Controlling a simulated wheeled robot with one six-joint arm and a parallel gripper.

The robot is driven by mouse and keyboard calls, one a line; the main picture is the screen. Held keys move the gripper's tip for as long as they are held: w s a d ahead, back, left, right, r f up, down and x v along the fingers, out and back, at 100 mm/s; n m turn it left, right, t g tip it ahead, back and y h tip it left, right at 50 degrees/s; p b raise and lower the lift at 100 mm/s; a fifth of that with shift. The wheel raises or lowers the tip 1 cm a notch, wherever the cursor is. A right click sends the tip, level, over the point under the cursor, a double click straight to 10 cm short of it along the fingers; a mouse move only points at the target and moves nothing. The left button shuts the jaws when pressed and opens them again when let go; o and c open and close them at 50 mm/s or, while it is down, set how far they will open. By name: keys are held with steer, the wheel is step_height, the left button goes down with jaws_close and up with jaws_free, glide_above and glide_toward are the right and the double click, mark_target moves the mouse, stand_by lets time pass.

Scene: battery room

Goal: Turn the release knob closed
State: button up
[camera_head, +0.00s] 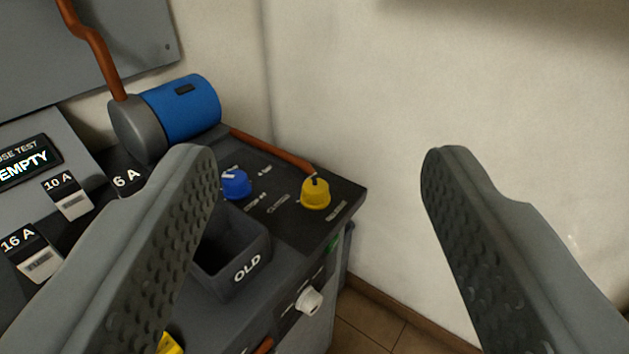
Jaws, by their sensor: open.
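My gripper (318,158) is open and empty, with one finger at the left and one at the right of the view. A yellow knob (315,194) sits on the dark panel top near its right corner and shows between the fingers, beyond them. A blue knob (236,184) is on the same top, left of the yellow one and close to my left finger in the picture. A white knob (309,300) sticks out of the front face below. The small labels are unreadable, so I cannot tell which is the release knob.
A dark bin marked OLD (238,276) stands in front of the blue knob. A blue cylinder (183,108) with orange pipes lies behind. Fuse slots and an EMPTY display (25,163) are at left. Bare wall (370,130) fills the right; floor shows below.

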steer(key=w+m+g, duration=0.6)
steer(key=w+g, duration=0.1)
steer(key=w, duration=0.7)
steer(key=m+g, duration=0.8)
steer(key=g, duration=0.2)
glide_toward(316, 186)
steer(key=f, duration=0.9)
steer(key=shift+w+f, duration=0.2)
steer(key=shift+f, duration=0.05)
steer(key=c, duration=1)
